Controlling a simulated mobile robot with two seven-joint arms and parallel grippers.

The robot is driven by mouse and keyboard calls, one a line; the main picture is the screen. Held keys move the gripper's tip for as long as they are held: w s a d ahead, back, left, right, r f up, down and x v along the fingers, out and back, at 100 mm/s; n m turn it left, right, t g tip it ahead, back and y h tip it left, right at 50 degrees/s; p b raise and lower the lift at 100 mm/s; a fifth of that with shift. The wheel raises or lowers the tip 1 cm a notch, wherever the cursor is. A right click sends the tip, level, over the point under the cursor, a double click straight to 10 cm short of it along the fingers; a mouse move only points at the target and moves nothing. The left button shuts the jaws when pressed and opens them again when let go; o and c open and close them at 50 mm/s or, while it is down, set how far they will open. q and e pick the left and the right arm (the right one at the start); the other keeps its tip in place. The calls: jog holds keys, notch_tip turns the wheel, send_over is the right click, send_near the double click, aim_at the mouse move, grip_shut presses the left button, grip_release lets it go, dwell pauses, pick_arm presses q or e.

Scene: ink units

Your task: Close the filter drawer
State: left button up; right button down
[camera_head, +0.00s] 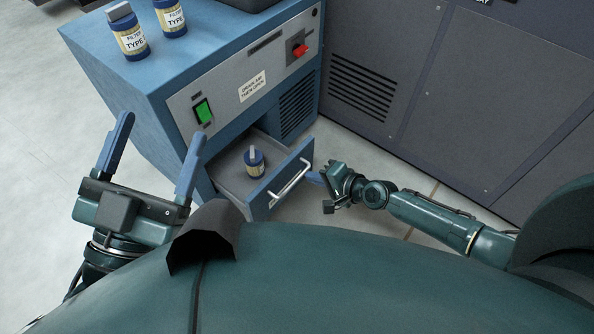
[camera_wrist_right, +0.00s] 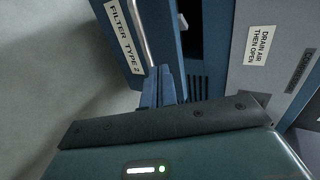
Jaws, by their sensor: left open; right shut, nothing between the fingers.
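The filter drawer (camera_head: 225,176) is pulled out of the blue cabinet (camera_head: 120,70). One filter bottle (camera_head: 254,162) with a blue base stands inside it. The drawer front has a silver bar handle (camera_head: 290,179). In the right wrist view the handle (camera_wrist_right: 145,28) and the drawer front (camera_wrist_right: 110,12), with a filter type label, are close to the fingers. My right gripper (camera_head: 314,176) is shut and empty at the right end of the drawer front; I cannot tell whether it touches. My left gripper (camera_head: 158,145) is open and empty, left of the drawer, in front of the cabinet.
Two filter bottles (camera_head: 128,32) (camera_head: 170,17) stand on the cabinet top. The cabinet front has a green switch (camera_head: 203,111), a red knob (camera_head: 299,49) and a drain-air label (camera_head: 252,86). A large grey machine (camera_head: 470,100) stands at the right. Floor is free at the left.

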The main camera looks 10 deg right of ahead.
aim_at(288, 166)
jog(key=w+a, duration=0.1)
jog(key=w, duration=0.1)
jog(key=w+a+f, duration=0.1)
jog(key=w+a, duration=0.1)
jog(key=shift+w+a+b, duration=0.3)
pick_arm(q)
jog(key=shift+w+a+r+m+h, duration=0.1)
jog(key=shift+r+m+h, duration=0.5)
jog(key=shift+r, duration=0.15)
jog(key=shift+r, duration=0.1)
pick_arm(e)
jog(key=shift+a, duration=0.1)
